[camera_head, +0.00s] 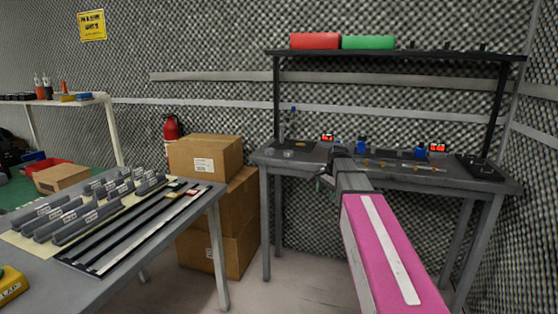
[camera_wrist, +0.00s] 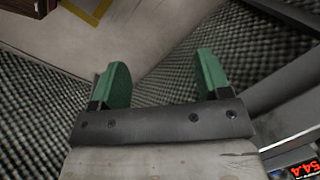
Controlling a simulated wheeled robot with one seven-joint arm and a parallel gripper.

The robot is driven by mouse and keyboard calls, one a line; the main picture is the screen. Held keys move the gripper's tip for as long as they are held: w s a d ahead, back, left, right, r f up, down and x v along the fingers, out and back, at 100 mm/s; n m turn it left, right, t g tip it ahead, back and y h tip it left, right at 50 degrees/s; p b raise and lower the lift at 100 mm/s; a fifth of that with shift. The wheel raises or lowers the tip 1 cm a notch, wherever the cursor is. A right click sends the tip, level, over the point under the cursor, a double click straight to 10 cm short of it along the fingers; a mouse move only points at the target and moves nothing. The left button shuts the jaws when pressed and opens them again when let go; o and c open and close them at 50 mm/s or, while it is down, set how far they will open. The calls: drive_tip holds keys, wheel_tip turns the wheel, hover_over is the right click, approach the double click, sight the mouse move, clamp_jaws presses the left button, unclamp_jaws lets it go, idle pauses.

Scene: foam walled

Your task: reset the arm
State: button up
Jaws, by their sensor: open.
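My arm, with a pink link, reaches from the lower right toward the far workbench (camera_head: 468,183) in the head view. My gripper (camera_head: 325,183) is at the arm's far end, by the bench's front edge; it is small and partly hidden there. In the wrist view my gripper (camera_wrist: 158,82) shows two green fingers spread wide apart with nothing between them. Below and beyond the fingers are the pale floor (camera_wrist: 165,25) and the dark textured foam wall.
A grey table (camera_head: 215,200) with labelled grey holders is at left. Floor between is clear.

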drive_tip(key=s+f+n+g+h, duration=0.1)
drive_tip(key=s+f+n, duration=0.8)
drive_tip(key=s+f, duration=1.2)
drive_tip(key=shift+s+a+f+n+h, duration=0.35)
drive_tip(key=shift+s+a+n+h, duration=0.1)
drive_tip(key=shift+s, duration=0.6)
